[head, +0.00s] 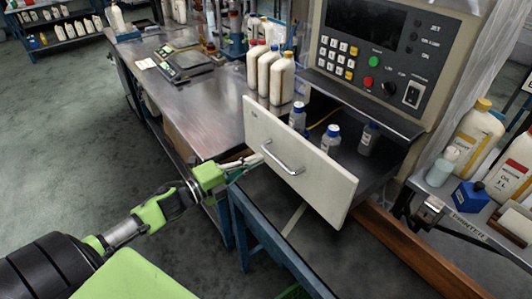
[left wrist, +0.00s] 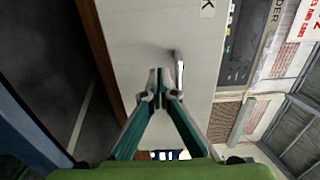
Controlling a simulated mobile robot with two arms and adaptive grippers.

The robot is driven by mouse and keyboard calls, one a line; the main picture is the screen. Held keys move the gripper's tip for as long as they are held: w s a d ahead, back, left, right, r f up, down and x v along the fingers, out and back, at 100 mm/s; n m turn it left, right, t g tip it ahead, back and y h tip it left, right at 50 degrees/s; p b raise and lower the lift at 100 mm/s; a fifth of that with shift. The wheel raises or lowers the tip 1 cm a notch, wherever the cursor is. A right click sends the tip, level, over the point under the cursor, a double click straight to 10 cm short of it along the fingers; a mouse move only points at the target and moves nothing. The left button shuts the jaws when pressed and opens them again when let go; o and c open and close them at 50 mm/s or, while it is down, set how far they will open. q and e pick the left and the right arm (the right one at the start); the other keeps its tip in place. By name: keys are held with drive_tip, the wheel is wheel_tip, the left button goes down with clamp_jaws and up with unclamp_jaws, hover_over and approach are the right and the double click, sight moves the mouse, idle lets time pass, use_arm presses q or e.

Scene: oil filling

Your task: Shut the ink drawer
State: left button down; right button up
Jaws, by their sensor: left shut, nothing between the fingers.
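The ink drawer (head: 317,185) is open, pulled out from under the control panel. Its white front panel has a metal bar handle (head: 283,160), and small blue-capped bottles (head: 330,140) stand behind the front. My left gripper (head: 259,158) is shut and empty, with its fingertips at the left part of the drawer front, just left of the handle. In the left wrist view the shut fingertips (left wrist: 157,90) are against or very near the white drawer front (left wrist: 140,35), beside the handle (left wrist: 179,72). I cannot tell whether they touch. My right gripper is out of view.
A control panel (head: 392,55) with keypad and buttons stands behind the drawer. White bottles (head: 282,80) stand at its left on a metal bench (head: 185,115). Oil jugs (head: 475,135) stand on a shelf at right. Floor at left is clear.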

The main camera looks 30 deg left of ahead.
sight(274, 151)
use_arm(q)
drive_tip(key=shift+p+x, duration=0.45)
drive_tip(key=shift+x, duration=1.65)
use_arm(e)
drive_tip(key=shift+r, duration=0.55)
use_arm(q)
drive_tip(key=shift+w, duration=0.1)
